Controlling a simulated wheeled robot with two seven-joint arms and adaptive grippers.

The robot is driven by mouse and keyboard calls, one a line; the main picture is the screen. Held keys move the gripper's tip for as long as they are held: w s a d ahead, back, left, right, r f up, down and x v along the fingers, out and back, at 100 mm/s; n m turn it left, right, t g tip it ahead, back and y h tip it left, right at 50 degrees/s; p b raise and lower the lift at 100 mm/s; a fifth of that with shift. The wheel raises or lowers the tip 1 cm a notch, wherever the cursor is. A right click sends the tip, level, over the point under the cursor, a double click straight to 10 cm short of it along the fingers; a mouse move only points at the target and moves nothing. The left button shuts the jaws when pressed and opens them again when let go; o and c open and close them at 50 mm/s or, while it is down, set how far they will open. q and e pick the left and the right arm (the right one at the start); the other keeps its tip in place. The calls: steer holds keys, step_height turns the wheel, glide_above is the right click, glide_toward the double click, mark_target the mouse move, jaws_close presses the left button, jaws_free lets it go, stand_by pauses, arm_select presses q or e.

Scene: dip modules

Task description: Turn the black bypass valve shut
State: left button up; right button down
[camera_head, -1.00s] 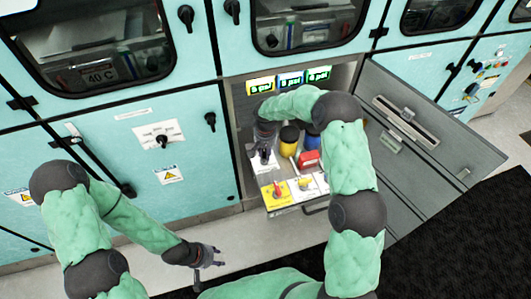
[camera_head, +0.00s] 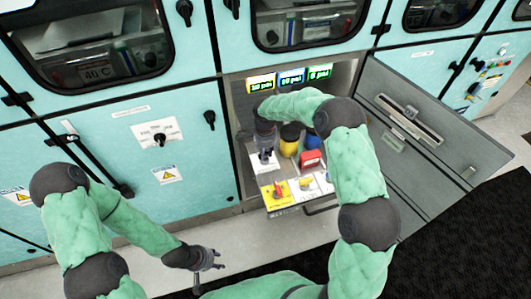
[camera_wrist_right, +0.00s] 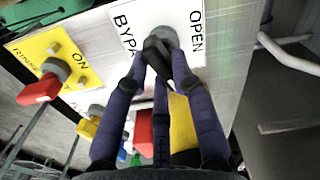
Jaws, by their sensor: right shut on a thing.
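The black bypass valve handle (camera_wrist_right: 156,52) sits on a white plate (camera_wrist_right: 186,14) lettered "OPEN" and, partly hidden, "BYPA". My right gripper (camera_wrist_right: 153,62) is shut on the handle, its dark fingers on either side of it in the right wrist view. In the head view my right gripper (camera_head: 264,150) reaches down into the open cabinet bay over the plate, and the handle is mostly hidden there. My left gripper (camera_head: 209,259) hangs empty in front of the cabinets, its fingers apart, far from the valve.
A red-handled valve (camera_wrist_right: 40,88) on a yellow plate (camera_wrist_right: 50,48) and a yellow-handled valve (camera_wrist_right: 88,126) are close by. A yellow canister (camera_head: 289,139) and a red block (camera_head: 311,159) stand on the panel. Three psi displays (camera_head: 291,78) are above. The open door (camera_head: 430,150) bounds the right.

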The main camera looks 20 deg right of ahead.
steer(key=shift+a+m, duration=0.1)
steer(key=shift+m, duration=1.6)
steer(key=c, duration=1)
jaws_free()
steer(key=shift+c, duration=0.2)
steer(key=shift+r, duration=0.1)
step_height(320, 180, up, 12)
steer(key=shift+s+f, duration=0.1)
steer(key=shift+f, duration=0.1)
